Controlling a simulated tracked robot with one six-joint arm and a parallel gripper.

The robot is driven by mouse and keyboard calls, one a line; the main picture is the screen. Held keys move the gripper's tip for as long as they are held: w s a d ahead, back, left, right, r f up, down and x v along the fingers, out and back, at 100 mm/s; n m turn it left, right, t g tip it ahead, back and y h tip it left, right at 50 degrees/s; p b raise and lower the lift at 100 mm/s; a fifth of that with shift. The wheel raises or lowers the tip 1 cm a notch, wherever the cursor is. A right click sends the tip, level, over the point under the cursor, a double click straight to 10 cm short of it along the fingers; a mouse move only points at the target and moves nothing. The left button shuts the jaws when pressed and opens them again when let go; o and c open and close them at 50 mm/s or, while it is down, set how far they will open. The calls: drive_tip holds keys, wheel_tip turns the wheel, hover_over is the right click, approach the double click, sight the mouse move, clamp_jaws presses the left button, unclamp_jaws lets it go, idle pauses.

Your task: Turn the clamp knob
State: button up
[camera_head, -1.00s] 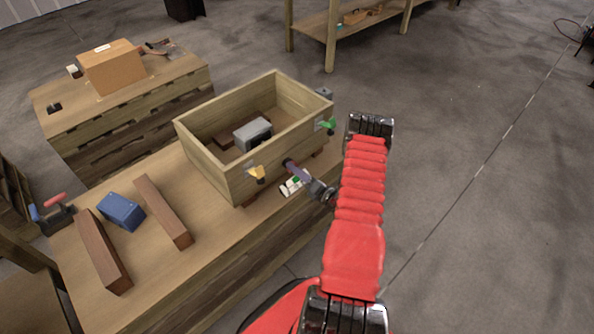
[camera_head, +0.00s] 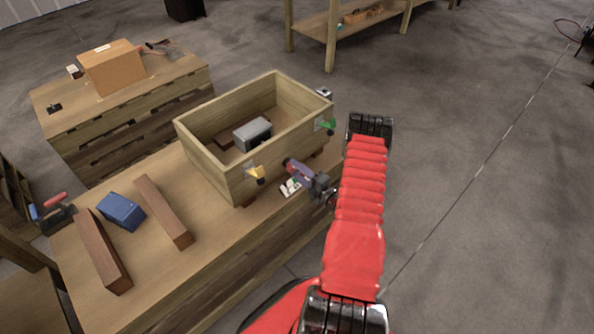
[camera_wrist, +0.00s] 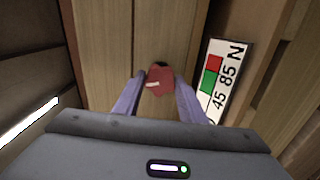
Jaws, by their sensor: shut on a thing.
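The red clamp knob (camera_wrist: 160,80) is in the middle of the wrist view, against the wooden box wall, with a pale mark on it. My purple gripper fingers stand on both sides of it and are shut on it. In the head view my gripper (camera_head: 289,164) is at the near right wall of the open wooden box (camera_head: 240,186), between a yellow clamp (camera_head: 256,174) and a green clamp (camera_head: 327,126). The fingers mostly hide the knob there. A label (camera_wrist: 220,80) with red and green patches and numbers is right of the knob in the wrist view.
The box stands on a wooden bench and holds a grey block (camera_head: 252,134). A blue block (camera_head: 122,211) and two brown bars (camera_head: 103,249) lie on the bench at left. A cardboard box (camera_head: 112,68) stands on another bench behind. Open floor lies to the right.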

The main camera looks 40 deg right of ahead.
drive_tip(key=shift+s+d+f, duration=0.1)
drive_tip(key=shift+d+f, duration=0.05)
drive_tip(key=shift+d, duration=0.05)
drive_tip(key=o, duration=0.7)
drive_tip(key=shift+c, duration=0.2)
drive_tip(key=o, duration=0.4)
drive_tip(key=shift+a, duration=0.15)
drive_tip(key=s, duration=1.3)
drive_tip(key=shift+s+d, duration=0.2)
drive_tip(key=shift+s, duration=0.15)
